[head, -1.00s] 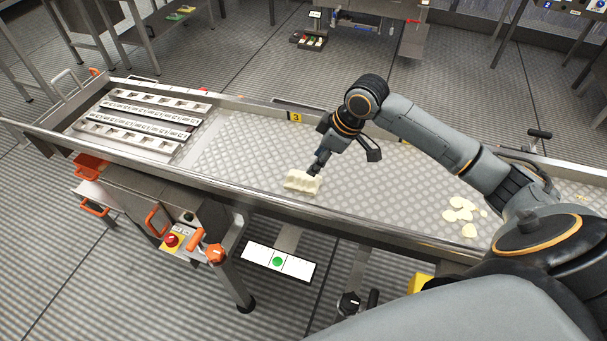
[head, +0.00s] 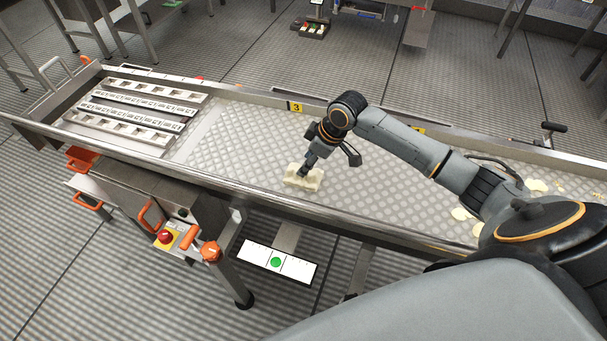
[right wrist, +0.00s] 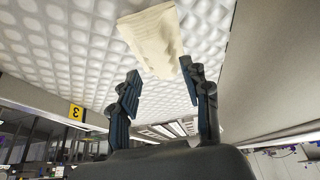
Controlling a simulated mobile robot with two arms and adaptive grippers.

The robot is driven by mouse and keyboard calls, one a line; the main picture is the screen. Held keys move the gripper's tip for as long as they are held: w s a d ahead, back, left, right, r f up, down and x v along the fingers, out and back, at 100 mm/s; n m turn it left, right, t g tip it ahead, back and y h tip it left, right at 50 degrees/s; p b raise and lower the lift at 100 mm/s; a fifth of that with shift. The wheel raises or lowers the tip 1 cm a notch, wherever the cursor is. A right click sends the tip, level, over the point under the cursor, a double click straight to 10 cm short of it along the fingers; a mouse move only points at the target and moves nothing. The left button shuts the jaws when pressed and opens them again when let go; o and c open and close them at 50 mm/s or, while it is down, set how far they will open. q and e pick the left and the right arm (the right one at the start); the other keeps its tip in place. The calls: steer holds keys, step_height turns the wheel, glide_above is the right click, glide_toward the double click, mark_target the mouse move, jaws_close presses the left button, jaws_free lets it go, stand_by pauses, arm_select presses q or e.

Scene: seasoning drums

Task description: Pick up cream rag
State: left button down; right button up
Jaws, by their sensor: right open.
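The cream rag (head: 294,181) lies folded and rumpled on the dimpled metal bed of the long trough. My right gripper (head: 304,170) points down at the rag's middle and hides part of it. In the right wrist view the rag (right wrist: 152,38) lies just past the fingertips, its near end reaching close to the right-hand finger. The fingers of the right gripper (right wrist: 160,84) stand apart with nothing held between them. Whether a finger touches the rag, I cannot tell. My left gripper is not in view.
The trough's near rim (head: 270,197) and far rim are raised. Slotted metal bars (head: 140,110) fill its left end. Pale chips (head: 462,214) lie to the right, partly behind my arm. Bare bed surrounds the rag.

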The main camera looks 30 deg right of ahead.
steer(key=x, duration=0.4)
steer(key=shift+s+f, duration=0.1)
steer(key=shift+f, duration=0.1)
steer(key=shift+d, duration=0.1)
jaws_close()
steer(key=shift+r, duration=0.1)
